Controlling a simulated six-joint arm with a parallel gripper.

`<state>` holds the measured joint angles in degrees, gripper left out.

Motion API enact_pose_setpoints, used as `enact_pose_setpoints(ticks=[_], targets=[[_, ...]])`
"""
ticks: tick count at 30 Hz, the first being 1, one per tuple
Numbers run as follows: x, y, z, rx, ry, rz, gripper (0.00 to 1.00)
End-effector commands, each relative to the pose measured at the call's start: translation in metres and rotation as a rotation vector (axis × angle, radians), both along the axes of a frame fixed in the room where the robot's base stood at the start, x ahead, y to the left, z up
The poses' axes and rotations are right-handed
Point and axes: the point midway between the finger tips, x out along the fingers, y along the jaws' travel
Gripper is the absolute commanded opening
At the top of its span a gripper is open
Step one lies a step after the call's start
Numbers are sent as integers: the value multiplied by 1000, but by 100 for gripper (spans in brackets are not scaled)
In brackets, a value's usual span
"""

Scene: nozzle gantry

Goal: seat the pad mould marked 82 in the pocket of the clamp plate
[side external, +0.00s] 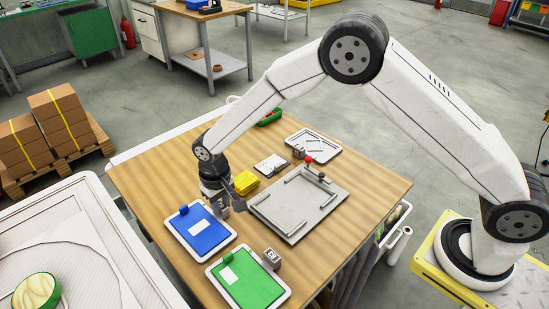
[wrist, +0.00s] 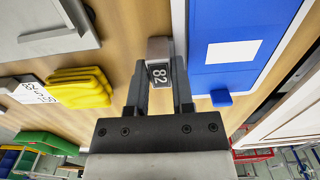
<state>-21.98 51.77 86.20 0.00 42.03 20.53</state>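The pad mould marked 82 (wrist: 159,62) is a small grey block with a dark number label, in the middle of the wrist view. My gripper (wrist: 160,82) has one finger on each side of it, with no clear gap, so it looks shut on the mould. In the side view my gripper (side external: 222,205) is low over the table, between the blue tray and the clamp plate. The clamp plate (side external: 291,211) is a flat grey plate with raised bars and a red knob; its corner shows in the wrist view (wrist: 35,22). I see no mould on it.
A blue tray (side external: 183,224) and a green tray (side external: 226,271) lie at the front. Another grey block (side external: 271,258) stands by the green tray, one more (side external: 298,152) by a pale tray (side external: 326,150). A yellow stack (side external: 246,182) and a number card (side external: 271,165) lie behind my gripper.

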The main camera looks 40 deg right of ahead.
Motion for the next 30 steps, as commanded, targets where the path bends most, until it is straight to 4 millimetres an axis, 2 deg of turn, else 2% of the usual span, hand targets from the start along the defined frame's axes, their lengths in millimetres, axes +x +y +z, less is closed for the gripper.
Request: enact_pose_setpoints(ticks=[1,2,14,30], targets=[[0,0,0,0,0,0,5],[0,0,0,0,0,0,0],[1,0,5,2,-4,0,0],[1,0,23,1,-3,0,0]])
